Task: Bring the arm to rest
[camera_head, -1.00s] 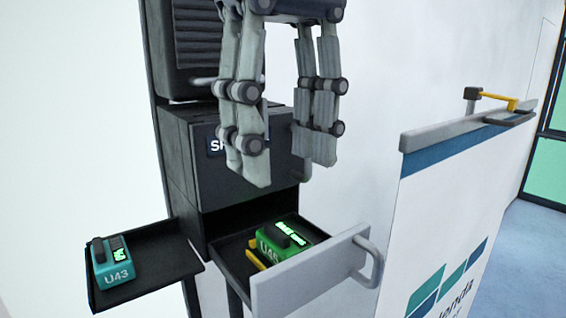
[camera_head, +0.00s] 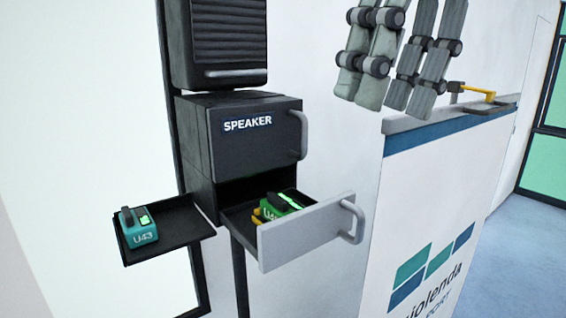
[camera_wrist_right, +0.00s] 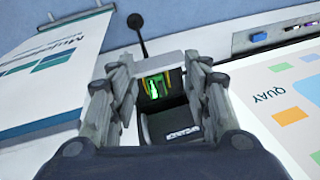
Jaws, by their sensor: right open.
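My right gripper (camera_head: 403,55) is at the top of the head view, right of the black cabinet, with its fingers hanging down. It is open and empty, and it is apart from the drawer and the counter. In the right wrist view its fingers (camera_wrist_right: 158,105) stand apart to either side, with the open drawer seen between them. My left gripper is not in view.
A black cabinet marked SPEAKER (camera_head: 250,145) has an open lower drawer (camera_head: 312,230) holding a green device (camera_head: 280,205). A side tray (camera_head: 180,240) holds a teal device marked U43 (camera_head: 138,227). A white counter (camera_head: 450,180) stands at right.

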